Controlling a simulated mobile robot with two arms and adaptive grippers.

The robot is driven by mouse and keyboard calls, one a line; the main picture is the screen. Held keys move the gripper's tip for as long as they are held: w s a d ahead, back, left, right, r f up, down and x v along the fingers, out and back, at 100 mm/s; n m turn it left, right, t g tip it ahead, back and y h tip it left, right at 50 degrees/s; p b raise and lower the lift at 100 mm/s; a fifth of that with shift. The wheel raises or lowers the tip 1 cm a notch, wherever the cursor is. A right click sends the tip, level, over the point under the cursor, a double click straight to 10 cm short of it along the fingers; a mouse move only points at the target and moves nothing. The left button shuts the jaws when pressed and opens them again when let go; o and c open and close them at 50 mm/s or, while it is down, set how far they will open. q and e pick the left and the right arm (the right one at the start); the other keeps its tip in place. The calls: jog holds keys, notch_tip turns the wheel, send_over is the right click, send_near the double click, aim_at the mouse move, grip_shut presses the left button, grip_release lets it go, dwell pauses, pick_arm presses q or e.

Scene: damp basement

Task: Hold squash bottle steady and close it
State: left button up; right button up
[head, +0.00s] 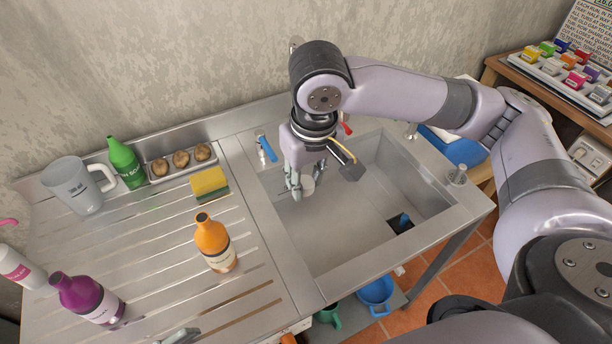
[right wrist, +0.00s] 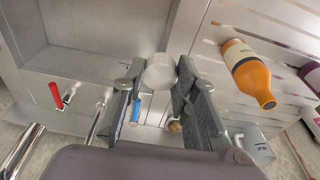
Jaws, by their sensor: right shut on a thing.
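An orange bottle (head: 214,245) with a pale label stands on the ribbed drainboard left of the sink; its neck end looks dark and uncapped. It also shows at the upper right of the right wrist view (right wrist: 248,72). My right gripper (head: 299,187) points down over the sink basin, right of the bottle and apart from it. It is shut on a small white round cap (right wrist: 160,73), seen between its fingers in the right wrist view. A grey piece at the bottom edge of the head view looks like the tip of my left gripper (head: 180,337); its jaws cannot be made out.
A purple bottle (head: 88,299), white bottle (head: 20,268), green bottle (head: 125,162), measuring jug (head: 75,186) and sponge (head: 209,184) stand around the drainboard. The sink basin (head: 345,240) has a raised rim.

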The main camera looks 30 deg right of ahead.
aim_at(216, 256)
pick_arm(q)
jog(key=w+d+f+y, duration=0.1)
jog(key=w, duration=0.1)
jog(key=w+d+f+y, duration=0.1)
jog(key=w+f+y, duration=0.1)
jog(key=w, duration=0.1)
jog(key=w+d+f+y, duration=0.1)
jog(key=w+y, duration=0.1)
jog(key=shift+w+d+f+n, duration=0.2)
jog(key=shift+w+f+n, duration=0.05)
jog(key=shift+w+n, duration=0.05)
pick_arm(e)
jog(key=shift+d, duration=0.1)
pick_arm(q)
jog(key=w+a+n+y, duration=0.1)
jog(key=w, duration=0.2)
jog(key=w+a+n+y, duration=0.1)
jog(key=w, duration=0.3)
jog(key=w+a+t+y, duration=0.1)
jog(key=w+y, duration=0.1)
jog(key=w, duration=0.2)
jog(key=shift+a+f+n, duration=0.2)
jog(key=shift+a+n, duration=0.2)
pick_arm(e)
jog(key=shift+w, duration=0.1)
pick_arm(q)
jog(key=shift+w, duration=0.15)
jog(key=shift+x, duration=4.85)
jog(key=shift+w, duration=0.15)
